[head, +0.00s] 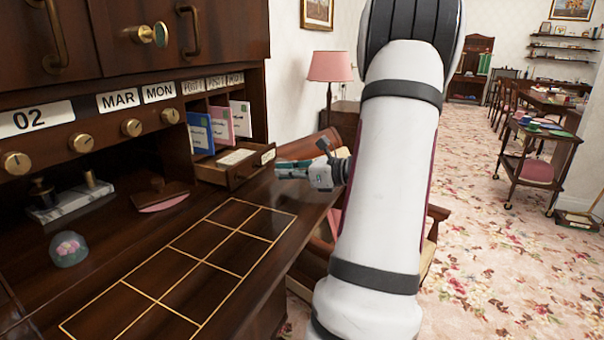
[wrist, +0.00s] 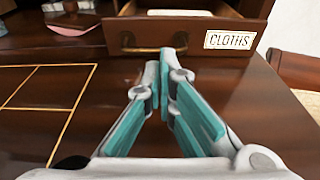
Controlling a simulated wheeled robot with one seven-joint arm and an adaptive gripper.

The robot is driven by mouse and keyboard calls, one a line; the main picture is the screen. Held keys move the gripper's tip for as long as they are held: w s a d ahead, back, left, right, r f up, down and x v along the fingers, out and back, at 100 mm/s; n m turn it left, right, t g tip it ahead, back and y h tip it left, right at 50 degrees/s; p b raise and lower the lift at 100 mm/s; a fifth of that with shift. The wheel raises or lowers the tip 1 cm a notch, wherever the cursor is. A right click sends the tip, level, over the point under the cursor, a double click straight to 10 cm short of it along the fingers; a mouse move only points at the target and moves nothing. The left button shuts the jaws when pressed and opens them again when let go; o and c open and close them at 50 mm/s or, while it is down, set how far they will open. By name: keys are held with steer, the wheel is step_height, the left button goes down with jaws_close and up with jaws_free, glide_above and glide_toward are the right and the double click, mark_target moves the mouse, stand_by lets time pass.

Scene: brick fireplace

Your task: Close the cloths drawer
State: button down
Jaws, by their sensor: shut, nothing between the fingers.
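The cloths drawer (head: 235,167) is a small dark wooden drawer below the letter slots of the desk. It stands pulled out, with pale contents inside. In the wrist view its front (wrist: 150,37) shows a brass handle (wrist: 150,50) and a white label reading CLOTHS (wrist: 230,40). My gripper (head: 279,168) is just to the right of the drawer front in the head view, over the desk edge. In the wrist view my gripper (wrist: 166,70) has its teal-padded fingers together, empty, pointing at the drawer front below the handle. I cannot tell whether they touch it.
The desk top (head: 110,240) with gold-lined squares is clear. A glass dome (head: 69,248), a blotter (head: 160,195) and a marble pen stand (head: 70,202) sit on its left. Coloured letters (head: 220,122) stand above the drawer. A chair (head: 430,235) is beside the desk.

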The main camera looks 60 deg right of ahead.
mark_target(248, 166)
steer(key=shift+x, duration=2.25)
steer(key=x, duration=0.3)
steer(key=r+b+x, duration=0.1)
steer(key=x, duration=0.5)
steer(key=shift+w+r+b, duration=0.25)
steer(key=shift+w+b, duration=0.15)
steer(key=shift+w, duration=0.05)
steer(key=shift+w+r, duration=0.15)
steer(key=shift+w, duration=0.2)
steer(key=shift+r, duration=0.1)
